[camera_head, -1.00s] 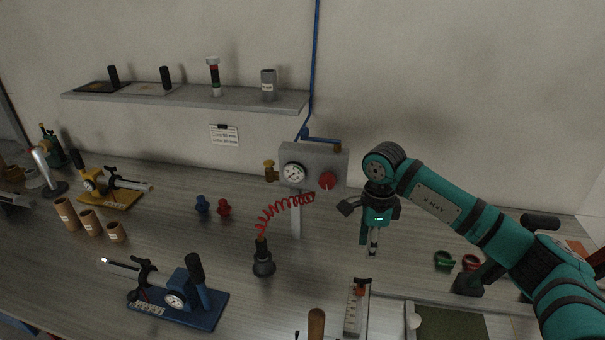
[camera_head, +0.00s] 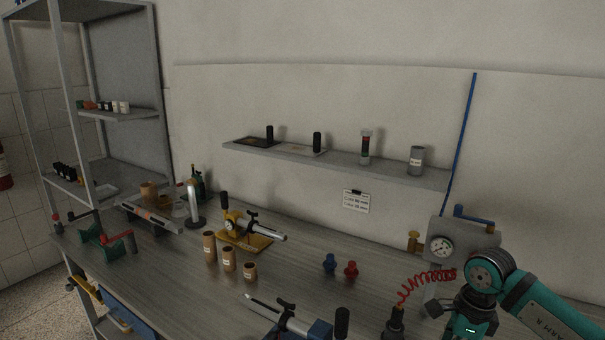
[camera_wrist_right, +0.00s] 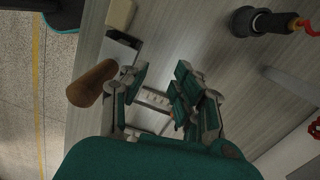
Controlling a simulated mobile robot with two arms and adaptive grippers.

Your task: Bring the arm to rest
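My right arm (camera_head: 547,310) comes in from the lower right of the head view. Its wrist hangs in front of the gauge box, and its fingers are cut off by the bottom edge. In the right wrist view my right gripper (camera_wrist_right: 162,76) has its two fingers apart with nothing held between them. A white marked strip (camera_wrist_right: 152,97) shows behind the gap, below the fingers. My left arm and left gripper are in neither current view.
The gauge box (camera_head: 462,243) and red coiled hose (camera_head: 425,280) are close beside my right wrist. A brown handle (camera_wrist_right: 92,83) lies beside the fingers. The bench (camera_head: 180,275) holds brown cups (camera_head: 229,259) and a yellow-based device (camera_head: 243,240). A shelf (camera_head: 335,166) is above.

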